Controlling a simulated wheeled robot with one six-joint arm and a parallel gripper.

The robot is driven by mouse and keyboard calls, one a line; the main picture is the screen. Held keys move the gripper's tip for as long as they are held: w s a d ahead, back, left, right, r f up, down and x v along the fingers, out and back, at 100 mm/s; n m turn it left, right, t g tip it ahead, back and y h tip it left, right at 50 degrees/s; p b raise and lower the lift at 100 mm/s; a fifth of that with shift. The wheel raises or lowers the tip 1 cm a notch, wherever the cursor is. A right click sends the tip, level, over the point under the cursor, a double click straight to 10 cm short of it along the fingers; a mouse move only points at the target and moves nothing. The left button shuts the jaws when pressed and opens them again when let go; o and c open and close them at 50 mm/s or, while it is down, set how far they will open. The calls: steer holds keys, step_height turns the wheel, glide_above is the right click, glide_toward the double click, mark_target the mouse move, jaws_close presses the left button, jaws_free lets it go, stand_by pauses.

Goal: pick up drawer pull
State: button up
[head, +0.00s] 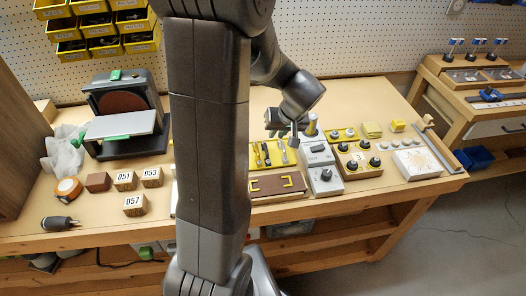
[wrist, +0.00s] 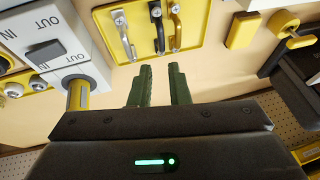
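Several drawer pulls lie side by side on a yellow tray (head: 275,162) on the bench, and the tray also shows in the wrist view (wrist: 195,32). In the wrist view a silver pull (wrist: 125,35) lies at the left, apart from two more pulls, a middle one (wrist: 158,28) and a right one (wrist: 176,27). My gripper (head: 276,131) hovers over the bench just behind the tray. Its two green fingers (wrist: 160,80) are parted in the wrist view, with nothing between them. The pulls lie beyond the fingertips, untouched.
A grey IN/OUT switch box (wrist: 55,45) and an upright grey-and-yellow cylinder (wrist: 78,95) stand close left of my fingers in the wrist view. A brown board with yellow brackets (head: 277,185) lies in front of the tray. A sander (head: 125,115) and numbered blocks stand left.

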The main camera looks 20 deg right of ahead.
glide_above(266, 151)
steer(key=s+d, duration=0.1)
steer(key=f, duration=0.5)
steer(key=shift+s+d+f, duration=0.2)
steer(key=shift+f, duration=0.05)
steer(key=shift+p+x, duration=0.75)
steer(key=shift+x, duration=2)
jaws_close()
